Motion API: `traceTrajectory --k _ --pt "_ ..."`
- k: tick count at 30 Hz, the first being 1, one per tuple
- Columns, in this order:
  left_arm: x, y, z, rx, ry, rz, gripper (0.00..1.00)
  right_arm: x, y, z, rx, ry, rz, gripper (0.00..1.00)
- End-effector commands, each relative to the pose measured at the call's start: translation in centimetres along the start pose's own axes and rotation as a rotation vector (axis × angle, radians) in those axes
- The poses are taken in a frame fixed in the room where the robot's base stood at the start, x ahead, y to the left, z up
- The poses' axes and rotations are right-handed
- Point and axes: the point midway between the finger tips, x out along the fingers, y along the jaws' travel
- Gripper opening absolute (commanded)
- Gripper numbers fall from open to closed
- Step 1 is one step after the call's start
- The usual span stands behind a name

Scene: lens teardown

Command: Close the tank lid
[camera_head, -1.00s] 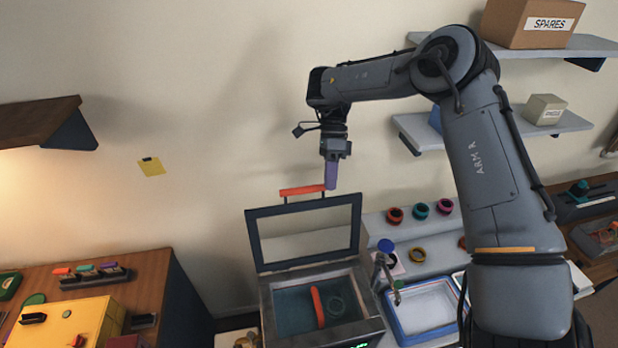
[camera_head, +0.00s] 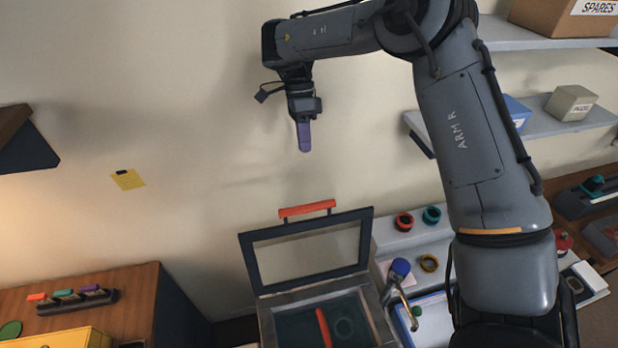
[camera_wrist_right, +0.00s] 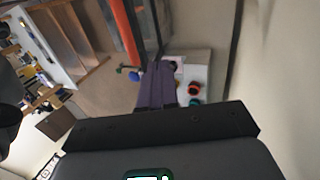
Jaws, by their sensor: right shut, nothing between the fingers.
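The tank (camera_head: 268,328) stands at the bottom middle of the head view. Its lid (camera_head: 252,262), a dark frame with a clear pane, stands raised at the back, with an orange handle (camera_head: 307,209) on its top edge. An orange strip and a round ring show inside the tank. My right gripper (camera_head: 304,150) hangs fingers down above the lid handle, shut, empty and apart from it. In the right wrist view its purple fingers (camera_wrist_right: 157,88) are together, and an orange bar (camera_wrist_right: 124,35), likely the handle, shows beyond them. My left gripper is not in view.
A tap with a blue knob (camera_head: 401,267) stands close right of the tank. Shelves with a spares box (camera_head: 565,22) hang at the upper right. A wooden cabinet (camera_head: 140,290) stands left. The wall behind the lid is bare.

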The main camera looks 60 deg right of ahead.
Motion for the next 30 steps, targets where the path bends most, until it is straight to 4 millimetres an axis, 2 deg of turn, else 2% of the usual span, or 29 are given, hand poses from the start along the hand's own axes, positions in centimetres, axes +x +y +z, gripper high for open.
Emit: traceTrajectory --k 8,18,24,30 --pt "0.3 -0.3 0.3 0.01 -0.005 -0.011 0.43 3.4 0.0 -0.1 0.001 -0.003 0.007 0.0" --pt "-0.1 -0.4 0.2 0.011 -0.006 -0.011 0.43 9.7 0.1 -0.1 0.0 -0.002 0.005 0.0" --pt "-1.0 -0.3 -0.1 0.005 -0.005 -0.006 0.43 10.4 2.3 0.0 -0.003 -0.003 0.002 0.0" --pt "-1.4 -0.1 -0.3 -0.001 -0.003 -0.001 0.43 11.0 3.5 0.0 0.0 -0.002 0.002 0.0"
